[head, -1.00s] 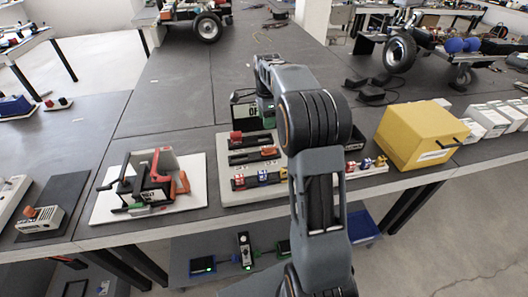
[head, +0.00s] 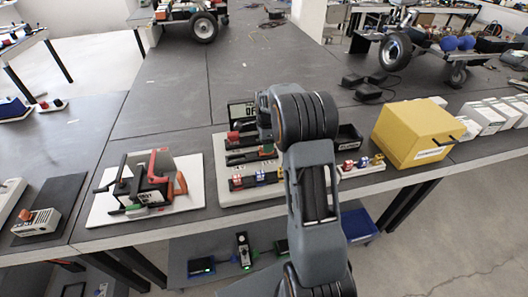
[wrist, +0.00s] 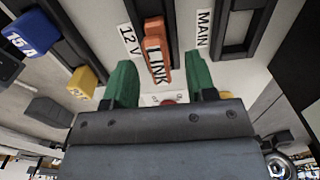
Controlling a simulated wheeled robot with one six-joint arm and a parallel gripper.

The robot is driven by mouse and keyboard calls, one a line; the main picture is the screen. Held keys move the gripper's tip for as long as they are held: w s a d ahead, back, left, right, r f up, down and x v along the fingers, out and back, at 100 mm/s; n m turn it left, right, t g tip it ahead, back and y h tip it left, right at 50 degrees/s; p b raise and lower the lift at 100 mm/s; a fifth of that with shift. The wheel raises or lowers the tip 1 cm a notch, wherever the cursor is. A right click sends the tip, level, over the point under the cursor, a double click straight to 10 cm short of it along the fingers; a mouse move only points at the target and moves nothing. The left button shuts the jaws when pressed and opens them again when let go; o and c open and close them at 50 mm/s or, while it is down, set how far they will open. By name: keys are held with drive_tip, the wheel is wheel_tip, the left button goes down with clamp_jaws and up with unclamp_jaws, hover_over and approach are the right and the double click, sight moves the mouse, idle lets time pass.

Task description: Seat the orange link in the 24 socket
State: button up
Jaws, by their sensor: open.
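The orange link (wrist: 157,62), marked LINK, lies along a dark slot (wrist: 152,14) beside a 12 V label (wrist: 130,40) in the wrist view. My gripper (wrist: 160,68) is open, with one green finger on each side of the link's near end. I see gaps on both sides; whether the fingertips are level with the link I cannot tell. In the head view my gripper (head: 266,148) is over the pale board (head: 225,196), and my arm covers part of the board. I cannot make out a 24 label in either current view.
A blue 15 A piece (wrist: 32,38) and a yellow piece (wrist: 83,82) are at left. A yellow box (head: 412,133) stands right of the board; a cranked device (head: 145,185) stands left.

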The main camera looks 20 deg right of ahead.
drive_tip(key=shift+f, duration=1.1)
drive_tip(key=shift+c, duration=0.2)
clamp_jaws()
